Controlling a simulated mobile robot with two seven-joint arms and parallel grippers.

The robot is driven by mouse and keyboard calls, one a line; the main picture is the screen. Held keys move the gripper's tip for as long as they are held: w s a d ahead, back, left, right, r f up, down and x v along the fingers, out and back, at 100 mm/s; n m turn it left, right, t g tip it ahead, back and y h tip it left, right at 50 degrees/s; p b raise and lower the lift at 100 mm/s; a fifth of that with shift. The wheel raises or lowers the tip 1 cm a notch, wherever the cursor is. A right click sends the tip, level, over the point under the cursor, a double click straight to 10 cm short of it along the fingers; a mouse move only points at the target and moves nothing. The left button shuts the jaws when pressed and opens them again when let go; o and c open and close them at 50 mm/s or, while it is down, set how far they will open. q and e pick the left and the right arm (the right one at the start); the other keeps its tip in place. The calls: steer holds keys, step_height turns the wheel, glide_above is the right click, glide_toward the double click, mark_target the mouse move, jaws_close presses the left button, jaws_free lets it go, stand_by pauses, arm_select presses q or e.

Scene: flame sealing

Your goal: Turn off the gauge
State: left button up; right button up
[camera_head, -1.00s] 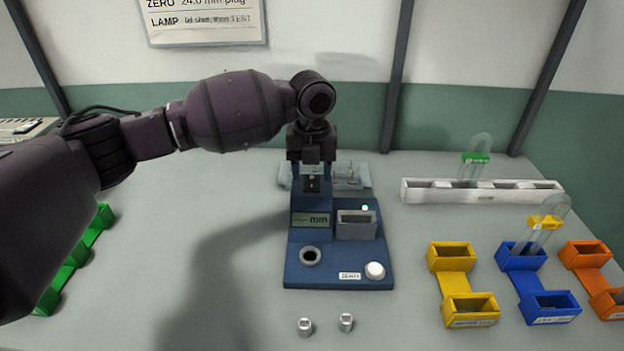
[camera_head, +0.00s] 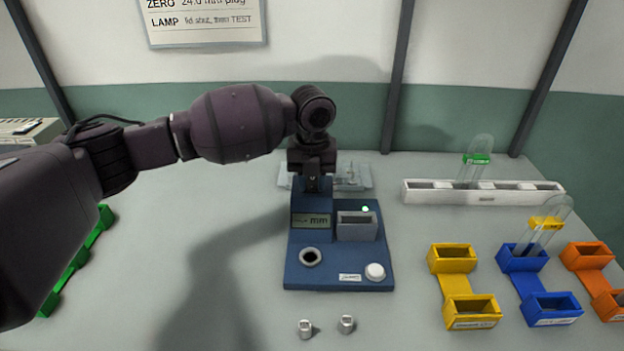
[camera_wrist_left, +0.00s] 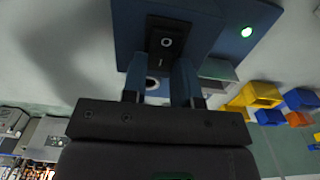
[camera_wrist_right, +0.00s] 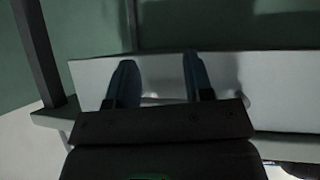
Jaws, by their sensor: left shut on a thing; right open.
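The gauge (camera_head: 340,265) is a blue stand on the table with a display (camera_head: 311,220) showing "mm", a lit green lamp (camera_head: 365,209), a round socket (camera_head: 310,257) and a white round button (camera_head: 375,271). My left gripper (camera_head: 312,180) points down at the gauge's raised rear part. In the left wrist view its fingers (camera_wrist_left: 160,68) stand at a black switch plate (camera_wrist_left: 166,40) on the gauge and are shut on a small part there, mostly hidden. My right gripper (camera_wrist_right: 160,62) is open and empty, outside the head view.
Two small metal plugs (camera_head: 326,326) stand in front of the gauge. Yellow (camera_head: 451,259), blue (camera_head: 522,262) and orange (camera_head: 587,260) bins stand at the right. A white rack (camera_head: 520,192) is behind them.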

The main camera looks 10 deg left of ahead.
arm_select(q)
steer(key=shift+w+r+g+h, duration=0.1)
steer(key=shift+w+g+h, duration=0.05)
steer(key=shift+g, duration=0.6)
steer(key=shift+w+r+g+h, duration=0.1)
steer(key=shift+w+g+h, duration=0.05)
steer(key=shift+g, duration=0.6)
steer(key=o, duration=0.9)
steer(key=v, duration=1)
steer(key=shift+a+r, duration=0.1)
steer(key=shift+r, duration=0.3)
